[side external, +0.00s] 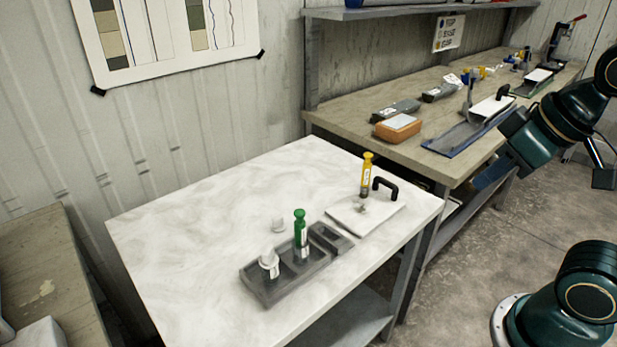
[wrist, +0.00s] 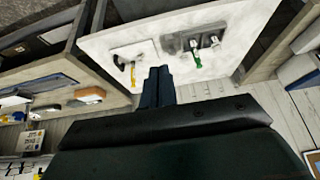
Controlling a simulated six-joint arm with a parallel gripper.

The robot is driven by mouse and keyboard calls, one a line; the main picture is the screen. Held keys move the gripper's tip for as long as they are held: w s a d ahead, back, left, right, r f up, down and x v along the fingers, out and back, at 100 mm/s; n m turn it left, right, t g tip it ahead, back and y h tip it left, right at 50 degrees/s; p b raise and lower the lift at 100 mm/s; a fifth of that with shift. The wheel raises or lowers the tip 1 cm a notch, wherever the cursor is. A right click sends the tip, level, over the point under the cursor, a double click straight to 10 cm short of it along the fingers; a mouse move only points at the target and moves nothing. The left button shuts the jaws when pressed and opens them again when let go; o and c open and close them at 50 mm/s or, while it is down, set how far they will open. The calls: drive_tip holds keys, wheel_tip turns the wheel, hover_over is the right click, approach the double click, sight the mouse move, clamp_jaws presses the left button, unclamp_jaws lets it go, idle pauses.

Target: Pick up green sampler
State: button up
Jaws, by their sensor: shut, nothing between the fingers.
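The green sampler (side external: 300,236) stands upright in the grey tray (side external: 263,290) on the white marbled table. It also shows in the wrist view (wrist: 196,57), right of my fingers. A white-capped piece (side external: 269,262) stands in the same tray, left of the green sampler in the side view. A yellow sampler (side external: 366,176) stands upright on a white plate (side external: 343,217) with a black handle. My gripper (side external: 484,183) is shut and empty, well to the right of the table in the side view. Its closed dark blue fingers (wrist: 159,73) show in the wrist view.
The left of the white table (side external: 170,235) is clear. A wooden bench (side external: 350,122) behind holds an orange block (side external: 397,128), a blue-edged tray (side external: 436,148) and several tools.

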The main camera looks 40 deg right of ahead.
drive_tip(key=o, duration=1)
drive_tip(key=shift+c, duration=0.2)
drive_tip(key=w+a+f+n+y, duration=0.25)
drive_tip(key=w+n, duration=0.25)
drive_tip(key=w, duration=0.7)
drive_tip(key=n+g+y, duration=0.1)
drive_tip(key=n+y, duration=0.1)
drive_tip(key=n, duration=0.2)
approach(303, 222)
drive_tip(key=shift+v, duration=1.25)
drive_tip(key=shift+w+a+r, duration=0.1)
drive_tip(key=shift+w, duration=0.1)
drive_tip(key=shift+x, duration=4.25)
drive_tip(key=shift+s, duration=0.1)
